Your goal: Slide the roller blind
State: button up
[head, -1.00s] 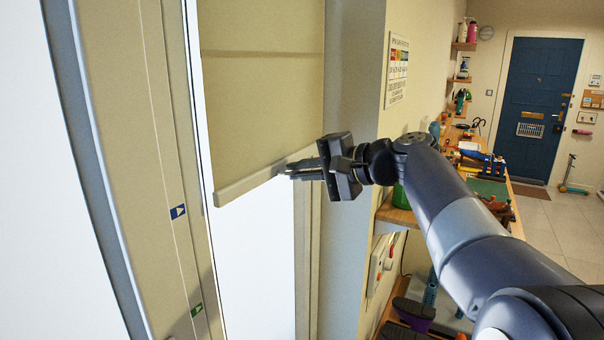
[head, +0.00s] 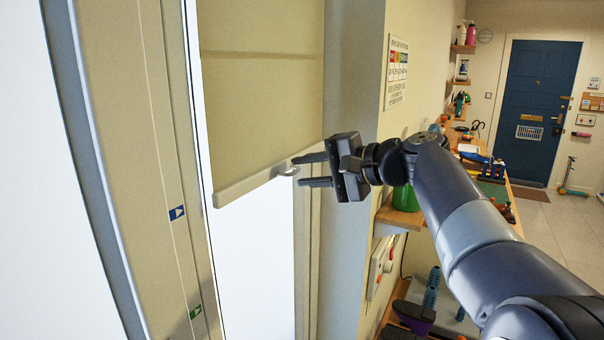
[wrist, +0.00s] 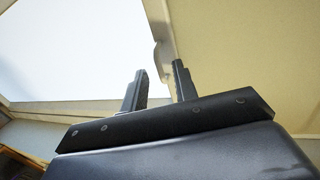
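The beige roller blind (head: 262,95) hangs partly down over a bright window. Its pale bottom bar (head: 245,187) carries a small ring-like pull (head: 289,170) near its right end. My gripper (head: 314,170) is open and empty just right of the pull, one finger above its level and one below, apart from it. In the wrist view, the two fingers of my gripper (wrist: 160,82) stand apart, with the blind (wrist: 235,50) on the right and bright window on the left.
The frame post (head: 150,150) at left bears a blue arrow marker (head: 177,212) and a green one (head: 196,311). A wooden shelf (head: 400,217) and a cluttered bench lie right of the window, beneath my arm. A blue door (head: 535,105) stands at the back, with open floor before it.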

jog(key=b+v, duration=0.1)
jog(key=v, duration=0.8)
jog(key=shift+s+b, duration=0.2)
jog(key=shift+b, duration=0.1)
jog(key=p+x, duration=0.2)
jog(key=x, duration=0.8)
jog(key=shift+w+a, duration=0.2)
jog(key=shift+w, duration=0.05)
jog(key=shift+f, duration=0.5)
